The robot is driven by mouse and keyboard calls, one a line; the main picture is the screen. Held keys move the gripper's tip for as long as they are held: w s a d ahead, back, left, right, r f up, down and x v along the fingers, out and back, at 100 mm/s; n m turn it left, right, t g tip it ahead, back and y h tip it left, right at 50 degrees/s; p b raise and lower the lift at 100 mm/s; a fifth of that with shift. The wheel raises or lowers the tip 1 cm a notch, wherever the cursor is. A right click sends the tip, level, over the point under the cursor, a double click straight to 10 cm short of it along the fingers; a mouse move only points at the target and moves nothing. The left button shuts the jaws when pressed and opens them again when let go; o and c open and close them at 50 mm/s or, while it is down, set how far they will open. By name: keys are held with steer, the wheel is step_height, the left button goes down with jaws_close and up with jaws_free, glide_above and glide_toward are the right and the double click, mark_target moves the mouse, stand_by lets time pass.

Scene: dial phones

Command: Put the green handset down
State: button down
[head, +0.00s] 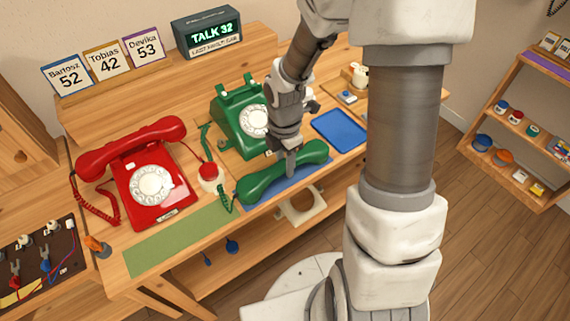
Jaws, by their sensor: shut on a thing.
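The green handset (257,187) is in the head view, at the front of the desk, over a blue mat (292,179). My gripper (291,168) points down and is shut on the handset near its middle. I cannot tell whether the handset touches the mat. The green dial phone (232,119) stands behind it with its cradle empty, partly hidden by my arm. A coiled green cord (226,196) runs from the handset's left end.
A red phone (152,184) with its handset on stands at left. A red button on a white base (211,178) is between the phones. A green mat (180,239) lies bare at the front. A blue tray (340,129) is at right. Name cards (104,61) stand behind.

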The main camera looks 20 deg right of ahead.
steer(key=shift+f, duration=0.2)
steer(key=c, duration=0.5)
jaws_free()
steer(key=shift+r, duration=0.1)
step_height(320, 180, up, 12)
steer(key=p, duration=0.4)
steer(key=shift+r, duration=0.1)
